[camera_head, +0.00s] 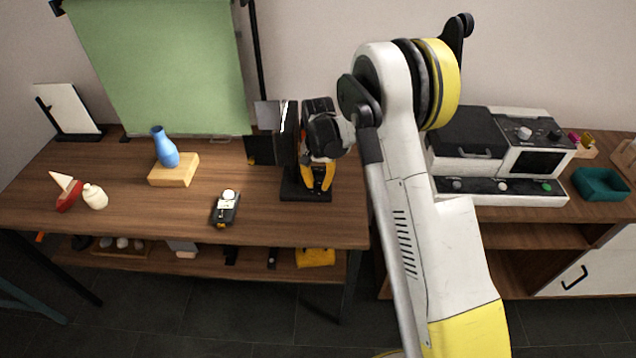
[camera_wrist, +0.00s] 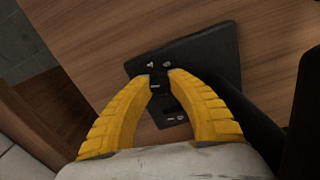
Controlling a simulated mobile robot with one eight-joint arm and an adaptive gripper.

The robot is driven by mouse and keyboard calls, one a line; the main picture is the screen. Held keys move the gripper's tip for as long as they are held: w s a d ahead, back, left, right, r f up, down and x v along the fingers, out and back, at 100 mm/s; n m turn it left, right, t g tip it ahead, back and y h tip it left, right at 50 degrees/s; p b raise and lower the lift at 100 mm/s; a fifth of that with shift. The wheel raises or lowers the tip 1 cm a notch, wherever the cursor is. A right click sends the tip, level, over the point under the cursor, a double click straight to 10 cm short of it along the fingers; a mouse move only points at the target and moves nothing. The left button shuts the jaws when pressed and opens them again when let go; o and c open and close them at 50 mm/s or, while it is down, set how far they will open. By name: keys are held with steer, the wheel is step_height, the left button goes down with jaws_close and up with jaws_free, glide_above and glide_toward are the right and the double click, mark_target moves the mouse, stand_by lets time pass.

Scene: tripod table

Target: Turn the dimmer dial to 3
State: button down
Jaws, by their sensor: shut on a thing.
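A small black dial (camera_wrist: 161,93) sits on a black base plate (camera_wrist: 205,60) in the wrist view. My gripper (camera_wrist: 160,77) has its yellow fingers shut on the dial from both sides. In the head view my gripper (camera_head: 318,190) points down at the black base (camera_head: 291,190) of a lamp with dark flaps (camera_head: 288,135). The dial's pointer and setting cannot be told. The fingers hide part of the dial.
A handheld meter with a white dome (camera_head: 226,207) lies left of the base. A blue vase (camera_head: 165,148) stands on a wooden block (camera_head: 174,170) before a green backdrop (camera_head: 160,70). A grey-black machine (camera_head: 500,155) is on the right cabinet. The front middle of the table (camera_head: 150,225) is clear.

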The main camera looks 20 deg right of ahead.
mark_target(318, 182)
steer(key=shift+m, duration=0.6)
steer(key=c, duration=1.2)
jaws_free()
step_height(318, 182, up, 12)
